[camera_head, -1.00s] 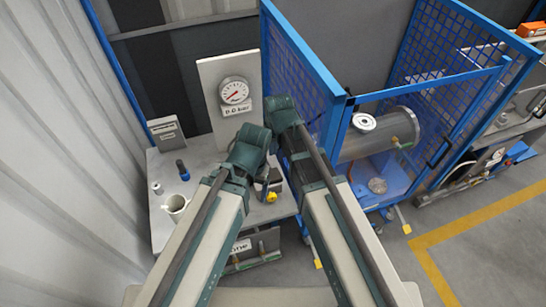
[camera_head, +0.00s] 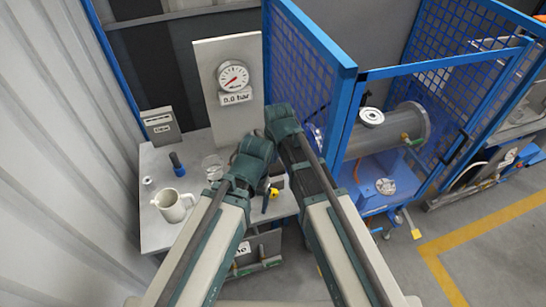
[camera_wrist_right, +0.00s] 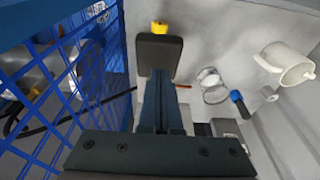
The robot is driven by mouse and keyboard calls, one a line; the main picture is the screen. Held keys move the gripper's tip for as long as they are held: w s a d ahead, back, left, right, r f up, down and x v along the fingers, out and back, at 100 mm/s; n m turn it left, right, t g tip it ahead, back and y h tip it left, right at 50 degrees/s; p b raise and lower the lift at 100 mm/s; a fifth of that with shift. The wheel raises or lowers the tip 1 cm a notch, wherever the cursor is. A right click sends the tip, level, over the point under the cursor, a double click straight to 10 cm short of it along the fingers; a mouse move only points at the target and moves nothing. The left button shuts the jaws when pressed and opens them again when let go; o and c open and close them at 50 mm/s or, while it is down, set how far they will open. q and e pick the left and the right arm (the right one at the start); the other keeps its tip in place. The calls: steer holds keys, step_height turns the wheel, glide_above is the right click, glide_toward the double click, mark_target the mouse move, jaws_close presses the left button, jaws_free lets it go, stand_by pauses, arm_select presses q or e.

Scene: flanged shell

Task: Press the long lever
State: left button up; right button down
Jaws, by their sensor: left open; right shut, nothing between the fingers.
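I cannot make out the long lever for certain. A small yellow piece (camera_head: 274,192) shows on the bench below my wrists, and a yellow block (camera_wrist_right: 159,27) shows beyond my right fingers in the right wrist view. My right gripper (camera_wrist_right: 160,58) is shut and empty, pointing down over the bench area. In the head view my own wrists largely hide both grippers. My left gripper (camera_head: 265,190) is open, low over the right part of the bench, close to the yellow piece. Whether it touches anything is hidden.
The pale bench (camera_head: 165,235) holds a white jug (camera_head: 172,205), a dark bottle with a blue part (camera_head: 178,163) and a clear beaker (camera_head: 212,168). A gauge panel (camera_head: 213,60) stands behind. A blue mesh cage (camera_head: 312,80) with a metal cylinder (camera_head: 400,130) stands close on the right.

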arm_select(q)
steer(key=shift+f, duration=0.6)
arm_select(e)
steer(key=shift+s+f, duration=0.15)
steer(key=shift+f, duration=0.45)
